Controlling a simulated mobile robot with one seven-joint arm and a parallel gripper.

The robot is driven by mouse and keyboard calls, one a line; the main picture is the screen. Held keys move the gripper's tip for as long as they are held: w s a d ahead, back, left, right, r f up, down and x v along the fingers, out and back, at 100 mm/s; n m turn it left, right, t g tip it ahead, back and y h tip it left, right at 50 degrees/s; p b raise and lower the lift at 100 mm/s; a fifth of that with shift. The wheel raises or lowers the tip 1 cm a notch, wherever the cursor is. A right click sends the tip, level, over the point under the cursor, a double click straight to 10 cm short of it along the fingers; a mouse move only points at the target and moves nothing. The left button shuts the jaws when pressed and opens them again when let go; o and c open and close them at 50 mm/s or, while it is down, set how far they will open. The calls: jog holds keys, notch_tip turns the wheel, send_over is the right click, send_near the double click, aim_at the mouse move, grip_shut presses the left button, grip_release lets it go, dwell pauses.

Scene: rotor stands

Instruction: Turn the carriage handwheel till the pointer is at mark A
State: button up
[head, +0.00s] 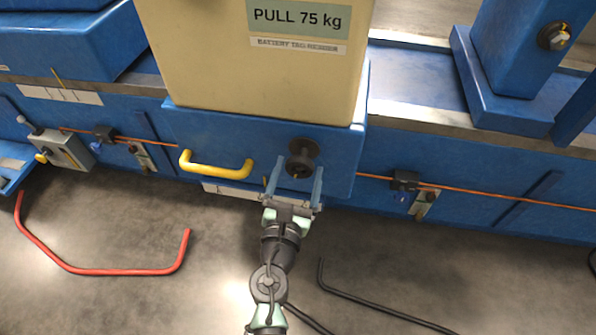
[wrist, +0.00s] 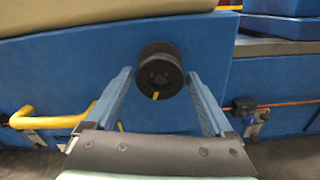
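The carriage handwheel (head: 301,158) is a small black round knob on the front of the blue carriage (head: 345,160). In the wrist view the handwheel (wrist: 159,75) shows a yellow mark low on its face. My gripper (head: 294,175) is open, its two fingers spread below and to either side of the handwheel; in the wrist view the gripper (wrist: 158,85) has a finger on each side. I cannot tell whether either finger touches it. A white scale plate (head: 232,194) sits below the carriage, with a thin yellow pointer (head: 264,182) near its right end. Its letters are unreadable and my gripper partly hides this area.
A yellow handle (head: 215,168) sticks out left of the handwheel; it also shows in the wrist view (wrist: 45,121). A cream block (head: 255,70) stands on the carriage. An orange cable (head: 500,199) runs along the blue bed. A red bar (head: 110,271) and a black bar (head: 380,308) are at floor level.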

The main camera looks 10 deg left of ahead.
jog(key=shift+o, duration=0.6)
jog(key=shift+s, duration=1.8)
jog(key=m+b, duration=0.1)
jog(key=m, duration=0.3)
jog(key=shift+f+b, duration=0.2)
jog(key=shift+b, duration=0.2)
jog(key=m+b, duration=0.2)
jog(key=m, duration=0.2)
jog(key=shift+m, duration=0.4)
jog(key=m+b, duration=0.1)
jog(key=m, duration=0.3)
jog(key=m+b, duration=0.1)
jog(key=m, duration=0.2)
jog(key=shift+r, duration=0.2)
